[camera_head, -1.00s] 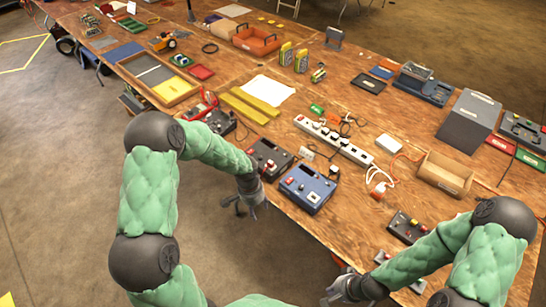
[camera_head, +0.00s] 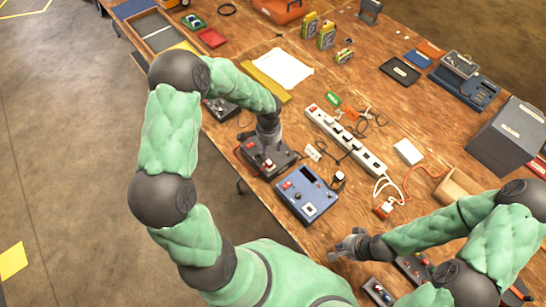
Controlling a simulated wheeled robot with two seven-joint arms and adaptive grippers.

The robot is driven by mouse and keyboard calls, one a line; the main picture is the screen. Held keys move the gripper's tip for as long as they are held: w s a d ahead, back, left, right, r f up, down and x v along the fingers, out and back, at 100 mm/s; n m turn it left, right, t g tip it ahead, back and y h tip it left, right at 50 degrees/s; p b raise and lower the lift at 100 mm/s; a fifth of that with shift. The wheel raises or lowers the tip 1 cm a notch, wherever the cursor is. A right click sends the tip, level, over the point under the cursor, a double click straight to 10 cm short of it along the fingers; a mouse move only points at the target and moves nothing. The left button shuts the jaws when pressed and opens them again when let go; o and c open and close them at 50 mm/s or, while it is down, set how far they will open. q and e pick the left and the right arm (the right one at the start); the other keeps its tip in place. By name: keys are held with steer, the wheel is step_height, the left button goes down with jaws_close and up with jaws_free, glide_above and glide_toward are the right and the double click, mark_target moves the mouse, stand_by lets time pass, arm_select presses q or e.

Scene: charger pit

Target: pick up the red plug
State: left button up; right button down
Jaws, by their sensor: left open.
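A small red plug-like piece (camera_head: 383,209) lies at the right of the table, by white and orange cords; at this size I cannot tell for certain that it is the red plug. My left gripper (camera_head: 267,151) is open, pointing down above the dark control box (camera_head: 283,161); its fingertips blend into the box, so contact is unclear. My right gripper (camera_head: 338,247) is low over the table's front edge, left of and nearer than the red piece. Its jaw opening is hard to read.
A blue control box (camera_head: 307,195) stands right of the dark box. A white power strip (camera_head: 345,140) with cords lies behind it. A white box (camera_head: 408,152), a wooden holder (camera_head: 458,187) and a grey case (camera_head: 508,135) are at the right.

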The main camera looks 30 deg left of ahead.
mark_target(269, 162)
arm_select(q)
step_height(269, 162, down, 10)
steer(key=shift+a+f+b, duration=0.15)
steer(key=shift+f+b, duration=0.05)
steer(key=shift+b, duration=0.4)
jaws_close()
